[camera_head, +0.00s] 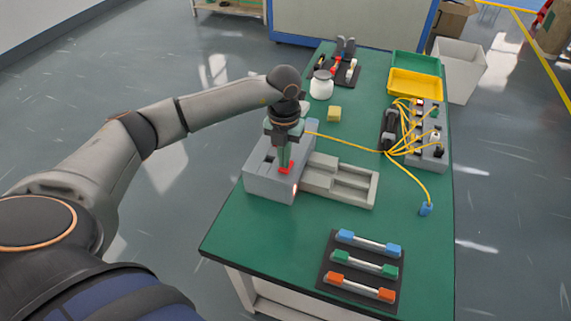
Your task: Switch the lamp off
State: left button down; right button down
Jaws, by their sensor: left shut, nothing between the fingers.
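A grey box-shaped machine (262,180) stands on the left side of the green table. A small lit spot, apparently the lamp (295,188), glows on its front right edge. A red part (286,169) shows on top of the box, right at my left fingertips; I cannot tell whether they touch it. My left gripper (285,160) points down over the box, shut and empty. It hides part of the box top. My right gripper is not in view.
A grey tray (357,199) adjoins the box on the right. A yellow cable runs behind it to a grey connector block (428,150). A black rack with coloured-ended bars (330,262) lies at the front. A white jar (321,88) and yellow cube (334,114) stand farther back.

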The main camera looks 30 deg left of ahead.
pick_arm(q)
jog(key=shift+f+b, duration=0.45)
jog(key=shift+f, duration=0.25)
jog(key=shift+r, duration=0.15)
jog(key=shift+r+p, duration=2.7)
jog(key=shift+r, duration=0.75)
jog(key=shift+f, duration=0.1)
